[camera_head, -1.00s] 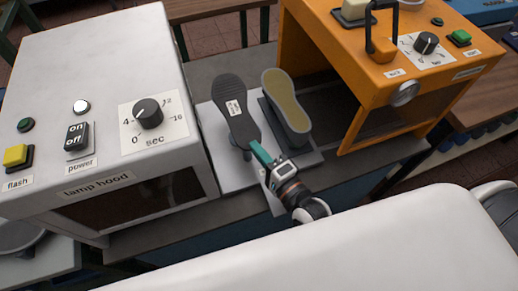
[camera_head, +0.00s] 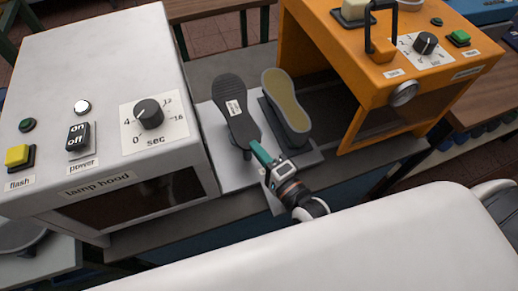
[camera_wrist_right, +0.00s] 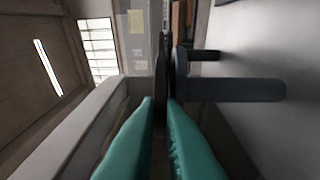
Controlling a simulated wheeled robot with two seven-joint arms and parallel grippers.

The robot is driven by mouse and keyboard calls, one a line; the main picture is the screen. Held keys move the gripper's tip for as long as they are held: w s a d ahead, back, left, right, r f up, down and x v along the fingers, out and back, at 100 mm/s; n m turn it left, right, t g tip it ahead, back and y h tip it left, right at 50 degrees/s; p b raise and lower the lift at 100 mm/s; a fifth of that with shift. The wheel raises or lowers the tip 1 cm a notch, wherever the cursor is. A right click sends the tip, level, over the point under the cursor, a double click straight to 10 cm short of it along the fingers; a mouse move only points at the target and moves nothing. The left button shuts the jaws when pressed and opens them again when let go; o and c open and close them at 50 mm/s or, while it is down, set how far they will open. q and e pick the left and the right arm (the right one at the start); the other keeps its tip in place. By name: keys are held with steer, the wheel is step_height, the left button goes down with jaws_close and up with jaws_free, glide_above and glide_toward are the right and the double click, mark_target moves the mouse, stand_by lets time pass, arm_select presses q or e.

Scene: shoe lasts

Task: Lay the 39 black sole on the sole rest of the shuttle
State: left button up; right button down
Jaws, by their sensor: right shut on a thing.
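The black sole (camera_head: 229,92), with a white label, lies over the left part of the light grey shuttle plate (camera_head: 227,181). My right gripper (camera_head: 259,153) has its teal fingers shut on the near end of the sole. In the right wrist view, the sole (camera_wrist_right: 160,78) shows edge-on as a thin dark strip between the fingertips (camera_wrist_right: 161,101). Dark round posts (camera_wrist_right: 235,90) of the sole rest stand close beside it there. Whether the sole touches them I cannot tell. My left gripper is not in view.
A shoe on a last, with its yellowish underside up (camera_head: 285,99), stands right beside the sole on a dark base. The white lamp hood (camera_head: 100,60) stands close on the left. The orange machine (camera_head: 345,60) stands on the right.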

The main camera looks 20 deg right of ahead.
stand_by(0.7)
steer(key=c, duration=0.9)
jaws_free()
steer(key=shift+p, duration=0.3)
step_height(320, 180, up, 7)
steer(key=p, duration=0.7)
